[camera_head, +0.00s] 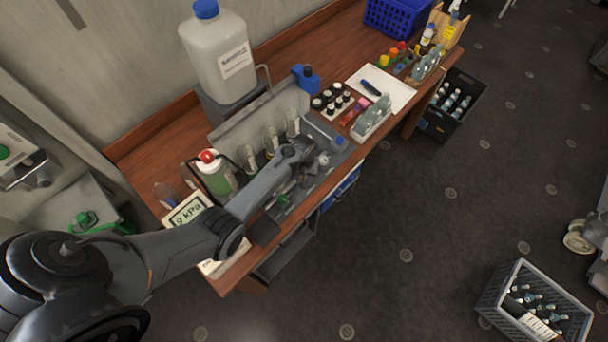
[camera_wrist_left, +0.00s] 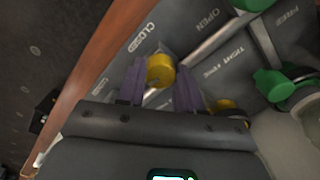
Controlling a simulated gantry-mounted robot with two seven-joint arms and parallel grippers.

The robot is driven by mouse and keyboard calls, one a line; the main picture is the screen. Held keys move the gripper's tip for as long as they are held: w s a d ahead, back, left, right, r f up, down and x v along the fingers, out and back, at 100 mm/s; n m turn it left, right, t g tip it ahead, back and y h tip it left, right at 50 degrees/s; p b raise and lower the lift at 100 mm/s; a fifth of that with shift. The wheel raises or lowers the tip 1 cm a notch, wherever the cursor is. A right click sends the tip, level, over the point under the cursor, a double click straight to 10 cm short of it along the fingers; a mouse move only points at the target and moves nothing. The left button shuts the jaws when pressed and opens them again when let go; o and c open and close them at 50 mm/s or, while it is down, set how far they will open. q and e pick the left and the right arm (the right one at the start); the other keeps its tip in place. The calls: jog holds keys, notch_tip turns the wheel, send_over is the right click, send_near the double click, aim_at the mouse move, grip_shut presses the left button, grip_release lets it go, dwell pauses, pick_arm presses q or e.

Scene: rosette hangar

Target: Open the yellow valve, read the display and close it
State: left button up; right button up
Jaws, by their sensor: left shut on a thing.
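The yellow valve knob (camera_wrist_left: 160,70) shows in the left wrist view between the two purple-grey fingers of my left gripper (camera_wrist_left: 160,88), which is shut on it. The knob is beside the panel word CLOSED; OPEN is printed further right. Another yellow part (camera_wrist_left: 225,104) shows beside the right finger. In the head view my left gripper (camera_head: 308,156) reaches over the grey panel and hides the valve. The display (camera_head: 187,211) at the bench's left end reads "9 kPa"; I cannot tell whether my arm hides part of it. My right gripper is not in view.
A green knob (camera_wrist_left: 272,84) is to the right of the yellow one. A green bottle with a red cap (camera_head: 216,175) and several glass vessels stand behind my arm. A white canister (camera_head: 218,55) stands at the back. Racks and a blue crate (camera_head: 394,15) fill the right side.

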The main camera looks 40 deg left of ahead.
pick_arm(q)
jog(key=m+p, duration=0.1)
jog(key=m, duration=0.2)
jog(key=shift+r+m+p, duration=0.1)
jog(key=shift+m+p, duration=0.2)
jog(key=shift+m, duration=0.1)
jog(key=m+p, duration=0.1)
jog(key=m, duration=0.2)
jog(key=shift+m, duration=0.3)
jog(key=m, duration=0.3)
jog(key=shift+m, duration=2.6)
jog(key=o, duration=1)
jog(key=shift+o, duration=0.2)
